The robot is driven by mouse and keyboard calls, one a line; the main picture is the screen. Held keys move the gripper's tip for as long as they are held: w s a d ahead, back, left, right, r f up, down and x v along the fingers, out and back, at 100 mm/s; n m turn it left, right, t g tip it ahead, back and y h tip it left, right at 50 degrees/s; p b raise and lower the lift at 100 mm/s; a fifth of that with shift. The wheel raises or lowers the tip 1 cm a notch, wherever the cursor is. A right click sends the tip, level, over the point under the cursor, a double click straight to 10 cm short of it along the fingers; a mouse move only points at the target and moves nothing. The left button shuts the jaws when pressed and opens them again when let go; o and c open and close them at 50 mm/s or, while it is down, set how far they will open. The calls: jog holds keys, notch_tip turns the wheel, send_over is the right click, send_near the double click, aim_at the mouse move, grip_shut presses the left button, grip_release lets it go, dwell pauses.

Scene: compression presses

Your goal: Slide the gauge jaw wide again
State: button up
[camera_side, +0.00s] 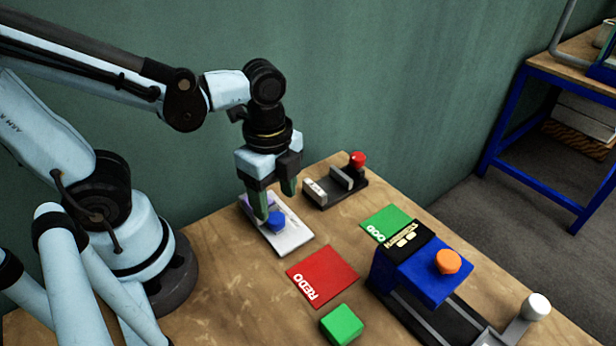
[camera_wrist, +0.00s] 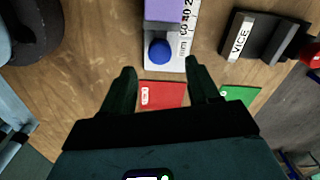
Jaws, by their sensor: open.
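The gauge (camera_side: 292,238) is a white plate with a printed scale, lying on the wooden bench. It also shows at the top of the wrist view (camera_wrist: 181,62). A round blue knob (camera_wrist: 159,51) sits on it, beside a purple block (camera_wrist: 163,10); the knob also shows in the side view (camera_side: 276,220). Which part is the sliding jaw I cannot tell for sure. My gripper (camera_side: 275,204) is open and empty, its green fingers pointing down over the gauge. In the wrist view the fingertips (camera_wrist: 161,67) lie either side of the knob's line, apart from it.
A vice (camera_side: 335,187) with a red knob (camera_side: 358,159) stands behind the gauge. A red REDO mat (camera_side: 325,275) and a green mat (camera_side: 384,222) lie in front. A green block (camera_side: 342,325) and a blue press (camera_side: 415,275) with an orange knob stand nearer.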

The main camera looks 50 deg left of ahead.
aim_at(276, 218)
jog(key=shift+f, duration=2.3)
grip_shut()
